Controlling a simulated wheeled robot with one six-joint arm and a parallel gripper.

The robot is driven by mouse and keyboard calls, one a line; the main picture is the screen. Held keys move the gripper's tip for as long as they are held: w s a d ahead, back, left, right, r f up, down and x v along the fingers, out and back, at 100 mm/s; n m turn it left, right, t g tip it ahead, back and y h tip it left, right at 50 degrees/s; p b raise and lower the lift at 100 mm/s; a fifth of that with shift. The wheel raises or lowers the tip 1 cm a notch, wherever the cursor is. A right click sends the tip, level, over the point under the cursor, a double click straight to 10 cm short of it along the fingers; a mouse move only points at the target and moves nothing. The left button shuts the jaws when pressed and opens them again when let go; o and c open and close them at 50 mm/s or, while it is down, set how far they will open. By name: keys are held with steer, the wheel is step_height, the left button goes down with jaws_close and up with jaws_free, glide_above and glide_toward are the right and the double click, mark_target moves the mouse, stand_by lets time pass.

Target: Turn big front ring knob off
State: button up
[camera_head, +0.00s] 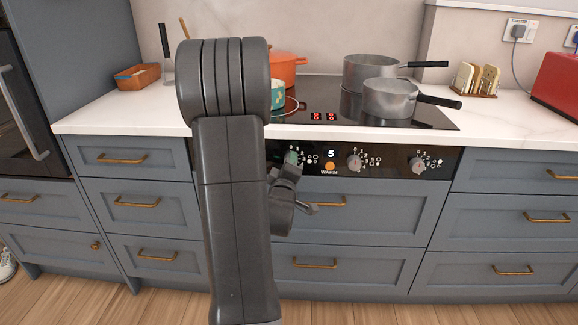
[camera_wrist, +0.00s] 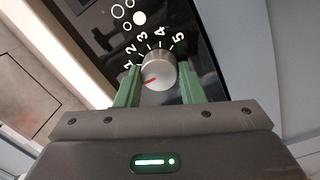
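The ring knobs sit in a row on the black hob front panel. My gripper (camera_head: 291,160) is at the leftmost visible knob (camera_head: 295,154), partly hidden by my arm. In the wrist view my gripper's green fingers (camera_wrist: 159,82) stand on either side of a round grey knob (camera_wrist: 160,73). The fingers lie very close to its sides; whether they press on it I cannot tell. Its red mark points to the lower left, below the 1. The 0 on its scale is hidden. The middle knob (camera_head: 354,161) and the right knob (camera_head: 417,164) stand free.
The panel display (camera_head: 331,154) reads 5, above an orange WARM light. Red digits glow on the black hob (camera_head: 345,110). Two grey pans (camera_head: 389,99) and an orange pot (camera_head: 285,67) stand on it. Drawers (camera_head: 345,210) with brass handles lie below the panel.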

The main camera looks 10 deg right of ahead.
steer(key=o, duration=0.4)
steer(key=shift+o, duration=0.2)
steer(key=v, duration=1.3)
steer(key=shift+s+a, duration=0.2)
steer(key=shift+s, duration=0.15)
steer(key=x, duration=1.4)
steer(key=shift+s, duration=0.1)
